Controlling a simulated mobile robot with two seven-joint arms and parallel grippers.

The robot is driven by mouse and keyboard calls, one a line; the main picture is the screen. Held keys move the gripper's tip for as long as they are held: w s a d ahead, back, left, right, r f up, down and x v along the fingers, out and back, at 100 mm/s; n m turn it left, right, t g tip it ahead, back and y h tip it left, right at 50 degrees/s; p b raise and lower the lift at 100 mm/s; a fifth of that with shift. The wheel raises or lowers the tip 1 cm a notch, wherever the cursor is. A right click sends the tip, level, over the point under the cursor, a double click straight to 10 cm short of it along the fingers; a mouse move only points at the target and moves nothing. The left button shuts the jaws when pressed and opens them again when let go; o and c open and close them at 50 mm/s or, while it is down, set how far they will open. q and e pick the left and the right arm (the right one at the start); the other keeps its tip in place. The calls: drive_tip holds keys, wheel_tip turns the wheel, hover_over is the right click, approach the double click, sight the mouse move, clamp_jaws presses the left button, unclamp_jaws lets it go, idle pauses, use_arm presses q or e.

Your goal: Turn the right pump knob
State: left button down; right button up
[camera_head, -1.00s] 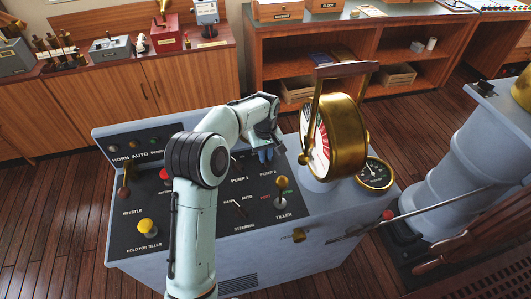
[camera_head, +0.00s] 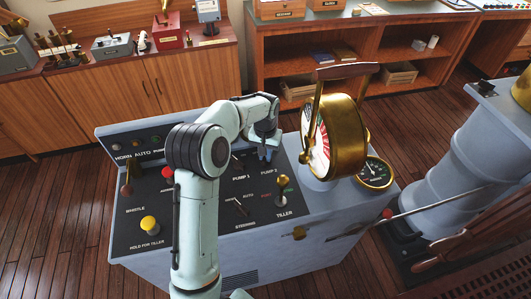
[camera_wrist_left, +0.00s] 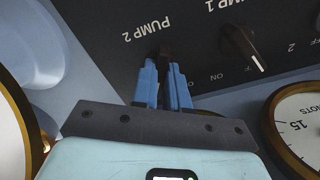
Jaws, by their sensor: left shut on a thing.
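The control console (camera_head: 215,200) carries two pump knobs. The right pump knob, labelled PUMP 2, is between the blue fingertips of my left gripper (camera_head: 265,154). In the left wrist view the gripper (camera_wrist_left: 166,82) points at the panel by the PUMP 2 label, and a small dark part of the right pump knob (camera_wrist_left: 164,52) shows between the fingers. The fingers are shut on it, and they hide most of it. The PUMP 1 knob (camera_wrist_left: 240,44) stands free beside it, with a pale pointer line. My right gripper is not in view.
The brass telegraph (camera_head: 345,135) stands close to the right of the gripper, with a round gauge (camera_head: 375,173) beside it. The tiller lever (camera_head: 283,188), steering switch (camera_head: 240,206) and yellow knob (camera_head: 149,224) are nearer on the panel. A red button (camera_head: 167,172) is left.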

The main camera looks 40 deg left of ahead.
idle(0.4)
use_arm(q)
drive_tip(key=c, duration=1.1)
unclamp_jaws()
drive_tip(key=shift+c, duration=0.2)
drive_tip(key=shift+r, duration=0.1)
wheel_tip(320, 180, up, 13)
drive_tip(key=shift+r, duration=0.15)
